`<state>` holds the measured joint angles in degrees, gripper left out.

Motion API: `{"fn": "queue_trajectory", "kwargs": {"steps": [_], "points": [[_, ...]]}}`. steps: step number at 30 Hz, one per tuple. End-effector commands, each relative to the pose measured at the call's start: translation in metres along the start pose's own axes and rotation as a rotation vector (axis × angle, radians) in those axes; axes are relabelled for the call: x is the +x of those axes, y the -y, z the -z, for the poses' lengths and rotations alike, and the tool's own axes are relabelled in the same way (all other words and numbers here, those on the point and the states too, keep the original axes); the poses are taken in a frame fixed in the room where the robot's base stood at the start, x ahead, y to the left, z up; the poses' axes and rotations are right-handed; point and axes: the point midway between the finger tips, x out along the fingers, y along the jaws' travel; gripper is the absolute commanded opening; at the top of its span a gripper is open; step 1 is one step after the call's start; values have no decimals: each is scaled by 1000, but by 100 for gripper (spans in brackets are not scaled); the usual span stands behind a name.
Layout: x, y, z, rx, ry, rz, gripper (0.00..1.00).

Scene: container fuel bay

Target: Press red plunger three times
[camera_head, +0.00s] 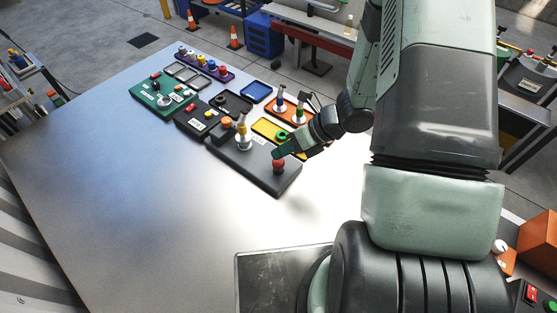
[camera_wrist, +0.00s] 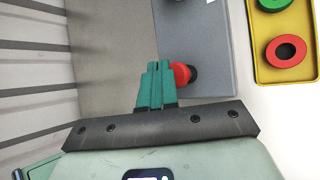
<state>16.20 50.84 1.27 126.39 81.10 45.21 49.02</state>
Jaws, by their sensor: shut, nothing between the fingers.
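The red plunger (camera_head: 279,165) is a round red knob on a dark base, near the front right corner of a dark grey panel (camera_head: 240,168). My gripper (camera_head: 278,155) is shut and empty, with its green fingertips right at the top of the plunger in the head view. In the wrist view the shut fingers (camera_wrist: 155,66) partly cover the red plunger (camera_wrist: 181,74), which shows just to their right. I cannot tell whether the fingertips touch the knob or how far it is pressed.
A green panel (camera_head: 163,98) is further left. The table's left side is clear.

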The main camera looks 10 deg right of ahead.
Motion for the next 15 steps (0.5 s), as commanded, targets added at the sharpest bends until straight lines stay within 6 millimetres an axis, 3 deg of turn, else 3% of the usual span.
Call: {"fn": "queue_trajectory", "kwargs": {"steps": [15], "points": [[-7,-5,-6,-2,1,1,0]]}}
